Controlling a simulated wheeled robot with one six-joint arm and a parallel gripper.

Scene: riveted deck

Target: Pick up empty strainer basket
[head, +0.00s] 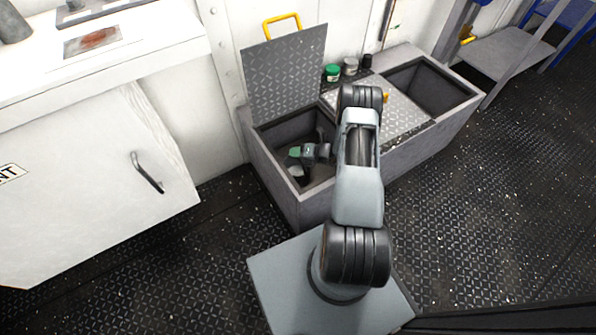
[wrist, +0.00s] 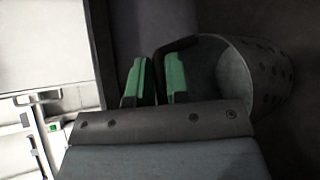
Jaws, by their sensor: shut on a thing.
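The strainer basket (wrist: 262,75) is a dark grey, round-walled vessel with small holes, at the right of the wrist view. A dark curved piece, like its handle or rim, runs to the green fingertips. My gripper (wrist: 156,82) is shut on the basket at this piece; the exact contact is partly hidden. In the head view my gripper (head: 297,153) is down inside the left compartment of the grey bin (head: 287,200). The basket is hard to make out there, in the shade and partly behind my arm.
The left compartment's lid (head: 286,75) stands open, with a yellow handle (head: 282,24). A green-lidded jar (head: 332,72) and other small jars stand behind the bin. The right compartment (head: 432,88) is open. A white cabinet (head: 95,185) stands at left; the front floor is clear.

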